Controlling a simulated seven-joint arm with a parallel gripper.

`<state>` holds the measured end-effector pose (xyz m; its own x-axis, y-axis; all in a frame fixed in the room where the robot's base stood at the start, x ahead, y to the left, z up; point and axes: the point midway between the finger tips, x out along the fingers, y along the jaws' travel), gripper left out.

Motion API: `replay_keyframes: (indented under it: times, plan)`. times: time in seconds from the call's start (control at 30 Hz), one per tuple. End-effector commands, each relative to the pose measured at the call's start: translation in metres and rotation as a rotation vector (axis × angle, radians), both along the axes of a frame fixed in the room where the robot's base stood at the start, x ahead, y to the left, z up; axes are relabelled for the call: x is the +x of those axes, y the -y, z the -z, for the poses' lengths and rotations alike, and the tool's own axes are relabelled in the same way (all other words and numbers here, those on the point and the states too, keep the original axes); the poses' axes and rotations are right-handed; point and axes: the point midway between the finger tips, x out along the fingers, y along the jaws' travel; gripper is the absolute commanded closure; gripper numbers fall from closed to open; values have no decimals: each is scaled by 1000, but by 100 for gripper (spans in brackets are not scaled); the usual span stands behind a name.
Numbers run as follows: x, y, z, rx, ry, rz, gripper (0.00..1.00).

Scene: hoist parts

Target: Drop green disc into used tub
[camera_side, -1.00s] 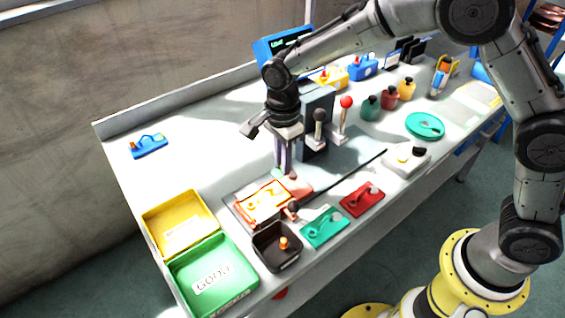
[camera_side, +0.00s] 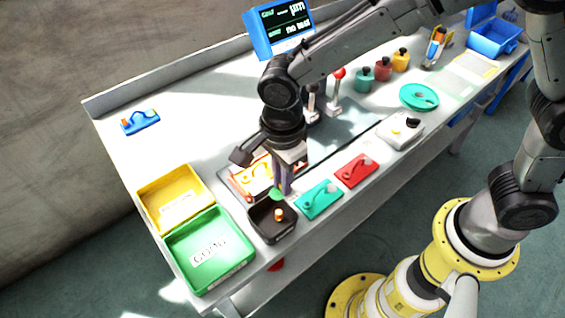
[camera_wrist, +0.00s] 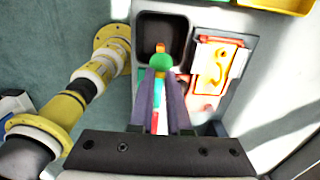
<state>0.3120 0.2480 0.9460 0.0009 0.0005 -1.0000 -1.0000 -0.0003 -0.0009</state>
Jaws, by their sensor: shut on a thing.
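My gripper (camera_side: 281,186) is shut on the green disc (camera_wrist: 160,63), which shows between the fingertips in the wrist view. In the side view the green disc (camera_side: 277,193) is partly hidden at the fingertips, just above the back edge of a black tub. This black tub (camera_side: 262,236) stands at the front edge of the table and has an orange peg-like part in it. I take it as the used tub, though no label on it can be read. The tub also shows in the wrist view (camera_wrist: 143,28), ahead of the fingertips.
A green tray marked GOOD (camera_side: 240,262) and a yellow tray (camera_side: 150,203) stand left of the black tub. An orange-lit fixture (camera_side: 240,184) lies behind it. A green plate (camera_side: 322,208) and a red plate (camera_side: 362,178) lie to the right.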

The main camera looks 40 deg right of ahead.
Motion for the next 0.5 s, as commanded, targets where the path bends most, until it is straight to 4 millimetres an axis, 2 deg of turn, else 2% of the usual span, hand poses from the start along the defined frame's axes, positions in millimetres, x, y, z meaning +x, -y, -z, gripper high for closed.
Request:
replay_keyframes:
  times: [0.5]
  plan:
    - [0, 0, 51, -2, -2, -1, 100]
